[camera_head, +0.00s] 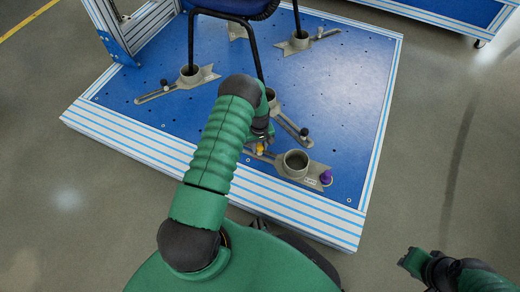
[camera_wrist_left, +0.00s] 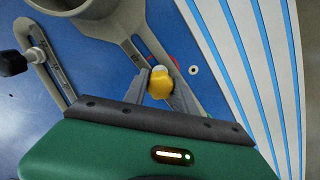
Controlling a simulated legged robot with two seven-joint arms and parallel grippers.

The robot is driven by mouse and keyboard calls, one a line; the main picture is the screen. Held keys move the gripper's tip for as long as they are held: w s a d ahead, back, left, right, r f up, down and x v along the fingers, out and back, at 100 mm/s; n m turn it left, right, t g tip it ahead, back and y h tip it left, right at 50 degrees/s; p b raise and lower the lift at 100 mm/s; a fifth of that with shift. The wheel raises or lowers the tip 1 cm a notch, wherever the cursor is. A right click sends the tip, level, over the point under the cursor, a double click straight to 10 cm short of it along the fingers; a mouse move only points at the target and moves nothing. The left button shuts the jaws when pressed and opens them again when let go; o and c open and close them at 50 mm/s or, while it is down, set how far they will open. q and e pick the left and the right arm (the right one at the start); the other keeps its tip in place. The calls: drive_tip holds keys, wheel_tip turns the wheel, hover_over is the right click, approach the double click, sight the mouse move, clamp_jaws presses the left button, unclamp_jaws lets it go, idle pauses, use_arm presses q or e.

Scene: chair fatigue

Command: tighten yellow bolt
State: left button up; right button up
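The yellow bolt (camera_head: 260,149) sits on the slotted grey fixture (camera_head: 316,169) near the front edge of the blue platform. In the left wrist view, the yellow bolt (camera_wrist_left: 160,83) is between the two grey fingers of my left gripper (camera_wrist_left: 160,80), which fit closely against both its sides. In the head view my left gripper (camera_head: 262,138) is over the bolt, and my green arm hides much of it. My right gripper (camera_head: 416,261) is at the bottom right, above the floor and away from the platform. Its fingers do not show clearly.
A purple knob (camera_head: 326,177) is at the right end of the front fixture, beside an open round cup (camera_head: 295,164). Other fixtures with black knobs (camera_head: 304,132) hold the chair's legs (camera_head: 256,52). The blue platform (camera_head: 345,85) is clear on the right.

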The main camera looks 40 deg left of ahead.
use_arm(q)
clamp_jaws()
drive_tip(key=m, duration=0.3)
drive_tip(key=shift+r+p, duration=0.1)
drive_tip(key=shift+p, duration=0.2)
drive_tip(key=shift+m, duration=0.5)
drive_tip(key=m, duration=0.3)
drive_tip(key=shift+m, duration=0.3)
drive_tip(key=m, duration=0.3)
drive_tip(key=shift+p, duration=0.4)
drive_tip(key=shift+m, duration=0.7)
